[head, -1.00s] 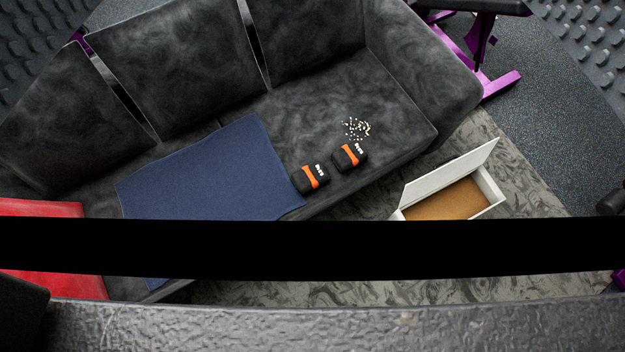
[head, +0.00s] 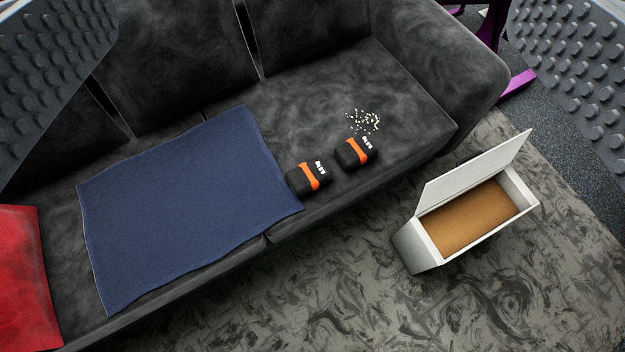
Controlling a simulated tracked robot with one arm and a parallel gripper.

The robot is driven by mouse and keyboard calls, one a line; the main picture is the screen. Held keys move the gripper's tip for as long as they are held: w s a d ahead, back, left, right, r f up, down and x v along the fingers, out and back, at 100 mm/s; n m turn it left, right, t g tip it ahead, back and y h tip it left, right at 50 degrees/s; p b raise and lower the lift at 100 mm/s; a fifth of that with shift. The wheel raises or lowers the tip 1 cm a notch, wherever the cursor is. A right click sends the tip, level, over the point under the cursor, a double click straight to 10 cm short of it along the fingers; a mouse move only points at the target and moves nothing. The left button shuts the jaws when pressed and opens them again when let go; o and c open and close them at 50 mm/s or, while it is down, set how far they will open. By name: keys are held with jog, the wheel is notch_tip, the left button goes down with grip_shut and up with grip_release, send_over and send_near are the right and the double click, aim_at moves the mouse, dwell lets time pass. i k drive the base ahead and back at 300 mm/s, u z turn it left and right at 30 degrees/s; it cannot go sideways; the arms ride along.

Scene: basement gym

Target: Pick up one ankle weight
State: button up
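Two ankle weights, black with an orange band and white lettering, lie side by side on the dark grey sofa seat. The left ankle weight (head: 309,178) is close by the right edge of a blue towel. The right ankle weight (head: 356,153) lies a little farther right, near some pale crumbs. My gripper (head: 310,90) shows as two studded grey fingers at the upper left and upper right corners. They are wide apart with nothing between them, and both weights are seen beyond them, apart from the fingers.
The blue towel (head: 185,205) lies flat on the sofa (head: 290,110). Pale crumbs (head: 364,121) are scattered behind the right weight. A red cushion (head: 22,275) is at the left. An open white box (head: 425,248) with a brown inside stands on the patterned rug (head: 330,295). Purple equipment (head: 517,84) is at upper right.

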aim_at(310, 176)
jog(key=u, duration=2.45)
jog(key=k, duration=0.85)
jog(key=z, duration=1.45)
jog(key=i, duration=1)
jog(key=z, duration=0.1)
